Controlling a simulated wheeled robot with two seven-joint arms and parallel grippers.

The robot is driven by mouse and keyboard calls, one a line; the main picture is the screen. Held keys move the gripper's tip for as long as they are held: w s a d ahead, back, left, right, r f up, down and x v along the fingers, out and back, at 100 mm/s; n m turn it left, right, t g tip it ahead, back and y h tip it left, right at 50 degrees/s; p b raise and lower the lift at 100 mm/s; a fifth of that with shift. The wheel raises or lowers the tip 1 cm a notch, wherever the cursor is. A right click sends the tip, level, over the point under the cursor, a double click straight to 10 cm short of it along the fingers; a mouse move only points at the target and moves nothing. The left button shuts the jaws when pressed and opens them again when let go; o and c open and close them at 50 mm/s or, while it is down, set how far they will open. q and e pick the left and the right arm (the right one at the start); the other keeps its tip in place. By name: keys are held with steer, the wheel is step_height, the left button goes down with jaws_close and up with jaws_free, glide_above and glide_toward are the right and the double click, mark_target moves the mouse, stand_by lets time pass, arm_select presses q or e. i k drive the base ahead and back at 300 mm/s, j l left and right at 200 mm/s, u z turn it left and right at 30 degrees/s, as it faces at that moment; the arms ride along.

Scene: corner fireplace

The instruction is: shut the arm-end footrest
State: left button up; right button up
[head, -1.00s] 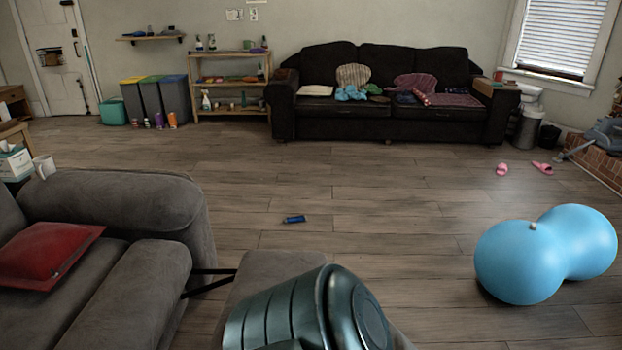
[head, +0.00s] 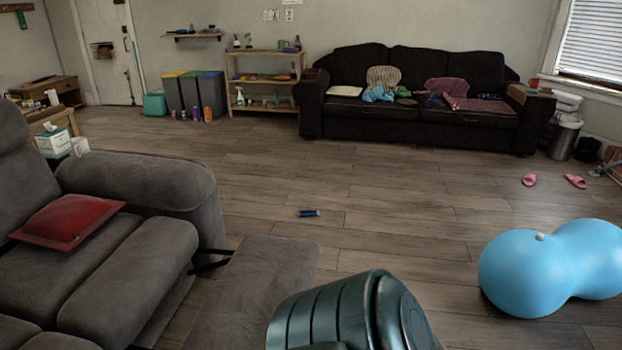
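The footrest (head: 262,285) is a grey padded panel. It stands out in front of the grey recliner sofa (head: 150,182), at the end beside the padded arm. A dark metal linkage (head: 210,262) shows in the gap between the footrest and the seat front, so the footrest is extended. A dark teal rounded link of my own arm (head: 350,315) covers the near right part of the footrest's surroundings at the bottom of the view. Neither gripper is in view. I cannot tell whether the arm link touches the footrest.
A blue peanut-shaped ball (head: 540,270) lies on the floor at the right. A small blue object (head: 310,213) lies on the floor beyond the footrest. Pink slippers (head: 529,180) lie farther back. A red cushion (head: 68,220) rests on the sofa. The middle floor is mostly clear.

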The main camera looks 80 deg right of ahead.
mark_target(236, 313)
steer(key=z, duration=2.45)
steer(key=i+l+u, duration=0.1)
steer(key=i+l, duration=0.2)
